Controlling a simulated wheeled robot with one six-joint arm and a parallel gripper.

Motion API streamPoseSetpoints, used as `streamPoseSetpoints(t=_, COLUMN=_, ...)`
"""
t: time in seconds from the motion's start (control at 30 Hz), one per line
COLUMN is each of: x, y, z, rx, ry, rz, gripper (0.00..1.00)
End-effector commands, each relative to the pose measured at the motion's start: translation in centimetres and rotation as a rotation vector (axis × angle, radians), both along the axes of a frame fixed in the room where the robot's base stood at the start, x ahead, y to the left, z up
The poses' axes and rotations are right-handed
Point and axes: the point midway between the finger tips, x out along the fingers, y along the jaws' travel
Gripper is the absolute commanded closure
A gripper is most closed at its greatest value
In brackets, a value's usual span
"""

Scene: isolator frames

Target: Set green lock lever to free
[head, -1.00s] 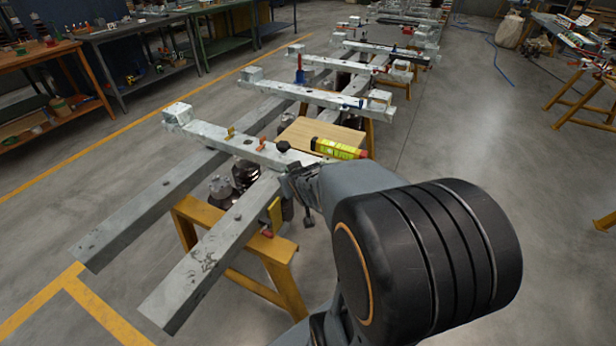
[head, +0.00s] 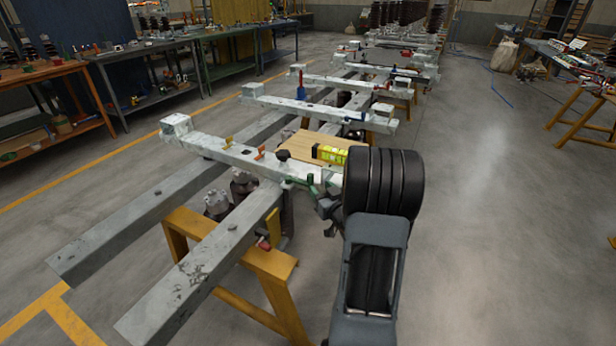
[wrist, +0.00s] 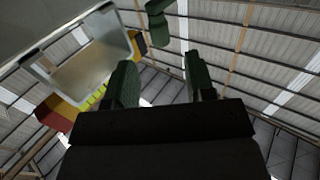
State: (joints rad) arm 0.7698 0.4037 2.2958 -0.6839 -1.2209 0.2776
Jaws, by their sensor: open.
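The green lock lever (head: 311,182) shows as a small green piece near the right end of the nearest grey cross-beam (head: 225,150). In the wrist view, a green piece that looks like the lever (wrist: 175,28) stands beyond the fingertips, near the top. My gripper (head: 322,200) is beside and just below the beam's right end in the head view, partly hidden by my arm. In the wrist view my gripper (wrist: 162,75) has its two dark green fingers apart, with nothing between them. The lever appears clear of both fingers. Its exact setting is hard to tell.
A yellow spirit level (head: 330,154) lies on a wooden board (head: 297,146) behind the beam. Small orange tabs (head: 260,153) stand on the beam. A yellow trestle (head: 255,262) supports the frame. Open floor (head: 480,240) lies to the right.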

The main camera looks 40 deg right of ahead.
Motion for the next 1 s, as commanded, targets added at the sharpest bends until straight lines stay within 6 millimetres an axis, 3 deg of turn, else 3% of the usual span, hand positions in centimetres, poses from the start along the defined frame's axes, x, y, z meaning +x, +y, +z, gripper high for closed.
streamPoseSetpoints(t=0.2, x=4.3, y=-0.5, z=-0.1, rx=0.001, ry=0.001, rz=0.002, gripper=0.50)
streamPoseSetpoints(t=0.5, x=8.1, y=-1.1, z=0.0, rx=0.000, ry=0.002, rz=0.000, gripper=0.50)
streamPoseSetpoints(t=1.0, x=9.1, y=-1.2, z=0.0, rx=0.001, ry=0.001, rz=-0.002, gripper=0.50)
